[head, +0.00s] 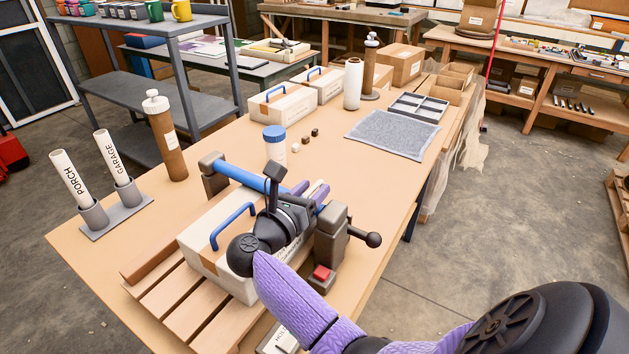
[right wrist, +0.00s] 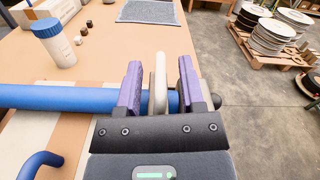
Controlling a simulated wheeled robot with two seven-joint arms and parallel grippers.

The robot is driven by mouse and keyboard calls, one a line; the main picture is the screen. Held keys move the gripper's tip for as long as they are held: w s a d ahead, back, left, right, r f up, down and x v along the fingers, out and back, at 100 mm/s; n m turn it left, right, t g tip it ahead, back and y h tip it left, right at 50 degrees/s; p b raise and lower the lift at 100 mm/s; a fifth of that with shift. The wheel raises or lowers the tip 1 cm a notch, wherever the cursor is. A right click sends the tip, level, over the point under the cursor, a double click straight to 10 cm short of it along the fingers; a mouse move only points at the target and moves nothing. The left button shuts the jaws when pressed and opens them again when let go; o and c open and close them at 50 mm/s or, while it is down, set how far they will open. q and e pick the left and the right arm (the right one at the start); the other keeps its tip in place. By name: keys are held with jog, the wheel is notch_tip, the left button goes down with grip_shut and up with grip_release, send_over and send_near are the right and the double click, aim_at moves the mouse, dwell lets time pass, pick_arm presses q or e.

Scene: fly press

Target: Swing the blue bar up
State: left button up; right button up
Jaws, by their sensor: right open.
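The blue bar (head: 238,175) lies about level across a white case (head: 207,240), running from a grey post (head: 213,172) at the left toward a grey post (head: 330,238) at the right. It also shows in the right wrist view (right wrist: 60,98). My right gripper (head: 309,190) is open at the bar's right part, with its purple fingers on either side. In the right wrist view a pale upright piece (right wrist: 159,82) stands between the fingers, and the bar passes behind or below them. I cannot tell whether the fingers touch the bar. My wrist hides part of it.
The white case has a blue handle (head: 232,226) and sits on wooden slats (head: 168,297). A blue-lidded jar (head: 275,145) stands behind the bar. A red button (head: 322,272) is by the right post. Tubes marked PORCH (head: 70,178) and GARAGE stand at the left.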

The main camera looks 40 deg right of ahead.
jog(key=shift+a, duration=0.1)
jog(key=shift+c, duration=0.6)
grip_shut()
dwell(0.6)
